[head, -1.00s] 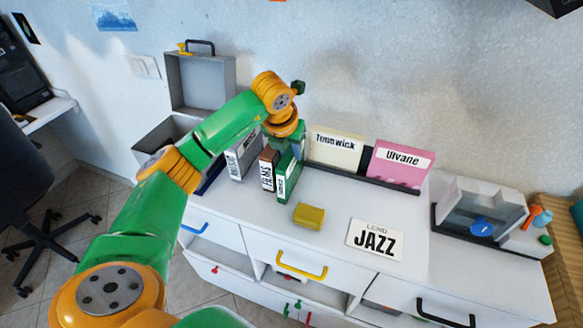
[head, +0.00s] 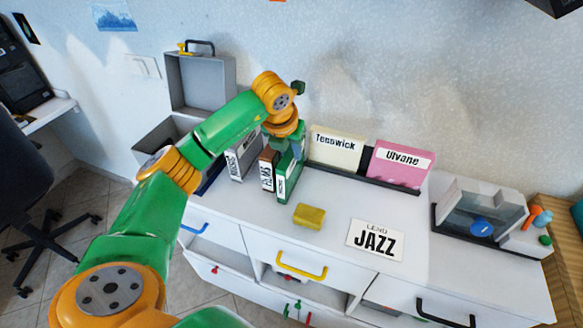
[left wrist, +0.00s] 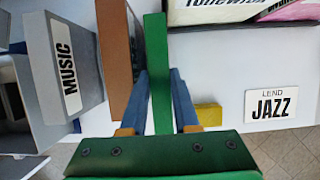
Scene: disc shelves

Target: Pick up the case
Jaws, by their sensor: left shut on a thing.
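A green case (head: 287,184) with a white label stands upright on the white cabinet top, at the right end of a row of cases. My left gripper (left wrist: 158,85) is shut on its upper part, with one blue finger on each side in the left wrist view. The case also shows there as a green strip (left wrist: 157,50) between the fingers. A brown case (head: 267,171) with a white label stands close to its left, and a grey case marked MUSIC (head: 242,160) is further left. My arm hides part of the row. My right gripper is out of view.
A cream Tenswick case (head: 335,150) and a pink Ulvane case (head: 400,168) stand in a dark rack behind right. A yellow block (head: 309,216) and a LEND JAZZ card (head: 375,240) lie in front. An open grey box (head: 200,85) is at left.

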